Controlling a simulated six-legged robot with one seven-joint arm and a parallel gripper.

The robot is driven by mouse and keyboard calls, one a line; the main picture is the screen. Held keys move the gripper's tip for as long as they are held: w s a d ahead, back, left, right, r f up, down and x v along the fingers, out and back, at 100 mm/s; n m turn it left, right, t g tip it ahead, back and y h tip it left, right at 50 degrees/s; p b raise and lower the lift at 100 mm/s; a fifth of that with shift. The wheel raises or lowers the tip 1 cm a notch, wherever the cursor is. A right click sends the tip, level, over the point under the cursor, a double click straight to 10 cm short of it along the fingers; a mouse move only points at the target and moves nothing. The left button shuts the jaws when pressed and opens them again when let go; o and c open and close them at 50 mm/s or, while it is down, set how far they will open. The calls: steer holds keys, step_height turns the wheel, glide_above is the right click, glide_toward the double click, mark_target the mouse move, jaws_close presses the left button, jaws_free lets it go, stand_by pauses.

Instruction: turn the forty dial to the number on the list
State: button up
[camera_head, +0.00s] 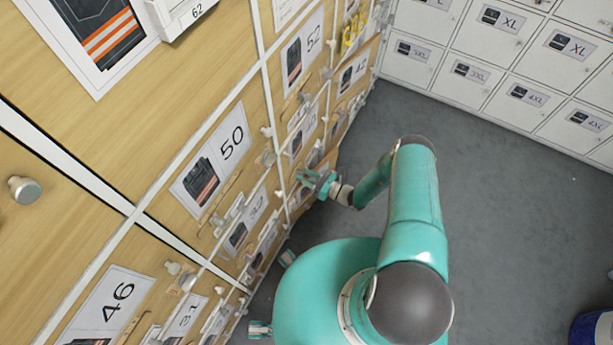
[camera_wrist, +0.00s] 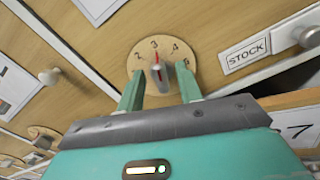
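A round wooden dial (camera_wrist: 139,61) with printed numbers, 2, 3 and 4 among them, is on the wooden front in the wrist view. Its grey knob (camera_wrist: 160,77) has a red pointer that stands at about 3. My gripper (camera_wrist: 159,70) is open, with one teal finger on each side of the knob; I cannot tell whether either finger touches it. A "STOCK" label (camera_wrist: 246,52) is right of the dial. In the head view my gripper (camera_head: 318,182) is close to the cabinet front and hides the dial. No number forty is readable by this dial, and I cannot make out the list.
Wooden cabinet fronts carry size cards such as 50 (camera_head: 215,160) and 46 (camera_head: 112,305), with protruding round knobs (camera_head: 24,189). Another dial (camera_wrist: 38,140) is at lower left in the wrist view. White lockers (camera_head: 480,75) stand at the back.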

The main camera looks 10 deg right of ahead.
jaws_close()
steer(key=shift+n, duration=0.4)
steer(key=shift+s+a+n, duration=0.1)
steer(key=shift+s+n, duration=0.05)
steer(key=shift+n, duration=1.6)
steer(key=shift+s+a+n, duration=0.1)
steer(key=shift+n, duration=1.65)
jaws_free()
steer(key=shift+d, duration=0.1)
